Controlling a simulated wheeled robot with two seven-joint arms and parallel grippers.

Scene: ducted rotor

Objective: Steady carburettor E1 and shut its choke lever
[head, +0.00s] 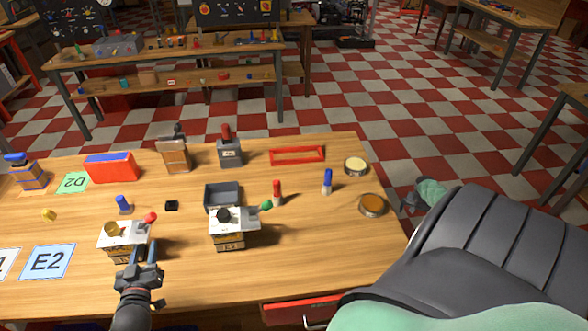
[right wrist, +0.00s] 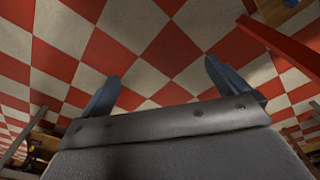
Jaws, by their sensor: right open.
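Two carburettors with white tops and labelled brown bodies stand on the table in the head view; their labels are too small to read surely, so I cannot tell which is E1. The left carburettor (head: 115,239) has a brass cap and a red-tipped lever (head: 150,218) sticking up to the right. The other carburettor (head: 232,240) has a black cap and a green-tipped lever (head: 265,206) to the right. My left gripper (head: 144,255) is at the left carburettor's near right side, fingers apart; contact is unclear. My right gripper (right wrist: 162,82) is open and empty above the floor.
A blue E2 card (head: 47,262) lies at the left. A grey tray (head: 222,193), a red screwdriver-like tool (head: 277,192), a blue one (head: 327,181) and two round tins stand around the carburettors. A red frame (head: 297,155) lies behind. The table's front right is clear.

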